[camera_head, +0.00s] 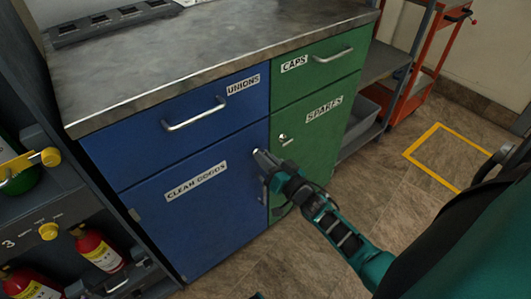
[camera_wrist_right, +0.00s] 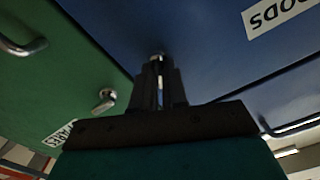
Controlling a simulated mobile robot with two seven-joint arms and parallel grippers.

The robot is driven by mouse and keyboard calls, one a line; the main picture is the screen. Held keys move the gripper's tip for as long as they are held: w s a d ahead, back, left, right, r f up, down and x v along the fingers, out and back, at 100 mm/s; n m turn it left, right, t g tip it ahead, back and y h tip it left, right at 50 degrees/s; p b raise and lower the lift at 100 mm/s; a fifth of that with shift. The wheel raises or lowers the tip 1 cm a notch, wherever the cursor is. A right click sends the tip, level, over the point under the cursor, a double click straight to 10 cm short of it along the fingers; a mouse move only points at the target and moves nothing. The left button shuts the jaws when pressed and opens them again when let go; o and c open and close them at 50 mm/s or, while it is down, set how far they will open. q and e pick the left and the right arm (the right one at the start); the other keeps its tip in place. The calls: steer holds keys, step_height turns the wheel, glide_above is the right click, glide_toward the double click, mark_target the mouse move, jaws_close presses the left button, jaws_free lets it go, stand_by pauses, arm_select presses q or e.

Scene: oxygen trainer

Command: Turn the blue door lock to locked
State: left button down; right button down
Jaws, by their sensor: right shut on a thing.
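The blue door (camera_head: 215,215), labelled CLEAN GOODS, is closed in the lower left of the cabinet. My right gripper (camera_head: 262,157) is at its upper right corner. In the right wrist view my right gripper (camera_wrist_right: 160,85) is shut on the blue door lock (camera_wrist_right: 156,57), a small metal piece on the blue face. The fingers cover most of the lock, so I cannot tell which way it is turned. My left gripper cannot be made out.
The green SPARES door (camera_head: 318,130) has its own lock (camera_head: 283,138) close to the right of my gripper. The UNIONS drawer handle (camera_head: 195,115) and CAPS drawer handle (camera_head: 334,56) stick out above. Red cylinders (camera_head: 97,249) stand at left. Open floor lies at right.

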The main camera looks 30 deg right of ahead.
steer(key=shift+d+f+m+p, duration=0.1)
steer(key=shift+m+p, duration=0.3)
steer(key=shift+m, duration=2.85)
steer(key=shift+d+f+m+p, duration=0.1)
steer(key=shift+m+p, duration=0.3)
steer(key=shift+m, duration=2.85)
steer(key=c, duration=1.2)
jaws_free()
steer(key=shift+a, duration=0.1)
steer(key=shift+o, duration=0.2)
steer(key=s+d+p, duration=0.1)
steer(key=s+p, duration=0.1)
steer(key=s, duration=1)
steer(key=shift+s, duration=0.4)
